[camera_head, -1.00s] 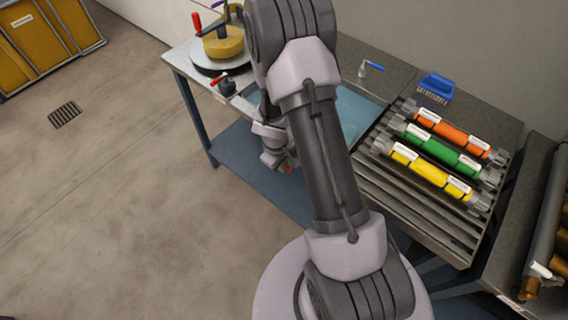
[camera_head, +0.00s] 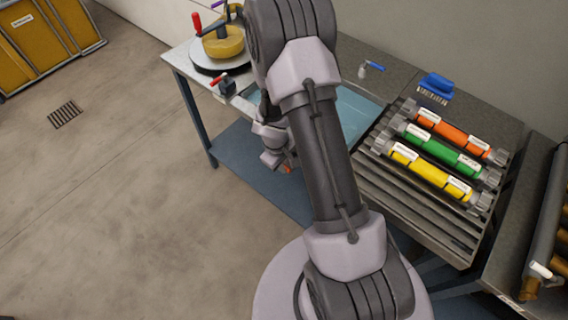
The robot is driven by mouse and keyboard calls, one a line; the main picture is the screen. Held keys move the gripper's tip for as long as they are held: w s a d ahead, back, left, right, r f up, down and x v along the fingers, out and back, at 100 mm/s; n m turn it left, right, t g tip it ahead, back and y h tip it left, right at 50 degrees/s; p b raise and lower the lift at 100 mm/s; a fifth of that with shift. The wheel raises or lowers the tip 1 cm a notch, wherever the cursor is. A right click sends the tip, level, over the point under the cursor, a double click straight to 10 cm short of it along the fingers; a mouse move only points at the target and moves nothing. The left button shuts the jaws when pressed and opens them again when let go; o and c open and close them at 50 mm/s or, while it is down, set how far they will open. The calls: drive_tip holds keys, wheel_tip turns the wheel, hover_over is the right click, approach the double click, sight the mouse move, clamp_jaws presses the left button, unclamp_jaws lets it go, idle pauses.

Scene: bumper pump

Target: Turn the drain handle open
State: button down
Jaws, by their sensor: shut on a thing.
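My gripper (camera_head: 278,160) is low at the front edge of the blue sink basin (camera_head: 355,112), left of my arm's big link. A small orange-red bit of the drain handle (camera_head: 289,169) shows at its fingertips. The gripper is shut on this handle; the fingers and the rest of the handle are mostly hidden by my wrist. The handle's exact angle cannot be told. My arm covers much of the basin.
A red-levered valve (camera_head: 224,84) and a yellow round part (camera_head: 223,42) are on the bench at left. Orange, green and yellow cylinders (camera_head: 430,172) lie on the right rack.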

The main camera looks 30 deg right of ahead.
drive_tip(key=shift+w+f+b, duration=0.1)
drive_tip(key=shift+f+b, duration=0.35)
drive_tip(key=shift+b, duration=0.7)
drive_tip(key=t+b, duration=0.1)
drive_tip(key=b, duration=0.2)
drive_tip(key=shift+s+f, duration=0.15)
drive_tip(key=shift+s, duration=0.05)
drive_tip(key=shift+s+r+b, duration=0.1)
drive_tip(key=shift+r+b, duration=0.15)
drive_tip(key=shift+b, duration=0.3)
drive_tip(key=c, duration=1.7)
unclamp_jaws()
